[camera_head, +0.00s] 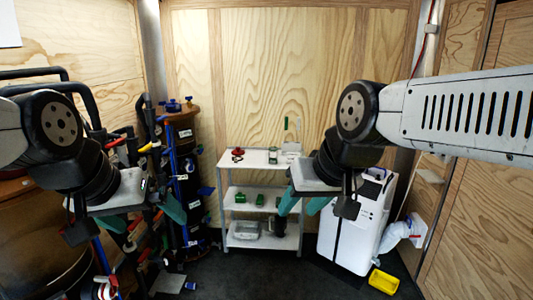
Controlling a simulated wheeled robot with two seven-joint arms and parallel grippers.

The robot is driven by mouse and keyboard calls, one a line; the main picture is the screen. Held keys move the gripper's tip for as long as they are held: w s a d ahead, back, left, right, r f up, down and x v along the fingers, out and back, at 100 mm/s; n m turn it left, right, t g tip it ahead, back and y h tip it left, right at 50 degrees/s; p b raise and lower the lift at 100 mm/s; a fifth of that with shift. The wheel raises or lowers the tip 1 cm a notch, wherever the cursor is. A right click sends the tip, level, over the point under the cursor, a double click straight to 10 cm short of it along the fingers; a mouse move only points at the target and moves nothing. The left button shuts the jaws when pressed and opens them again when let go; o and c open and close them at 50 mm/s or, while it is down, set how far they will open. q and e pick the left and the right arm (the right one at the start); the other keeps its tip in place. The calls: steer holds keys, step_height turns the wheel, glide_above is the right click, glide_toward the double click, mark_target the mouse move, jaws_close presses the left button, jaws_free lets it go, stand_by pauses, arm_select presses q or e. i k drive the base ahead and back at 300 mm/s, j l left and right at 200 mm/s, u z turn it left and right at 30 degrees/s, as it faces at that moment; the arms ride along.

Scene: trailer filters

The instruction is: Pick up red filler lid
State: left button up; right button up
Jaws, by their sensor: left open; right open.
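A small red lid-like object (238,152) sits on the left part of the top shelf of a white shelf unit (262,165) in the head view. It looks like the red filler lid, but it is too small to see in detail. My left gripper (143,220) is open, with teal fingers, in front of the pipework to the left of the shelf unit and apart from the lid. My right gripper (299,211) is open and appears empty. It overlaps the right side of the shelf unit in view and is apart from the lid.
Dark tanks, pipes and valves crowd the left side. A jar (273,155) stands on the top shelf, and green parts (240,198) lie on the middle one. A white cabinet (358,225) and a yellow tray (383,281) are at right. Dark floor is free in front.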

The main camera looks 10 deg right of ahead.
mark_target(238, 151)
steer(key=u, duration=1.5)
steer(key=i+l+z, duration=0.3)
steer(key=i+l, duration=0.5)
steer(key=l, duration=0.35)
steer(key=i+l+z, duration=0.25)
steer(key=i+l, duration=0.65)
steer(key=i+l+z, duration=0.3)
steer(key=i+l, duration=0.6)
steer(key=i, duration=0.1)
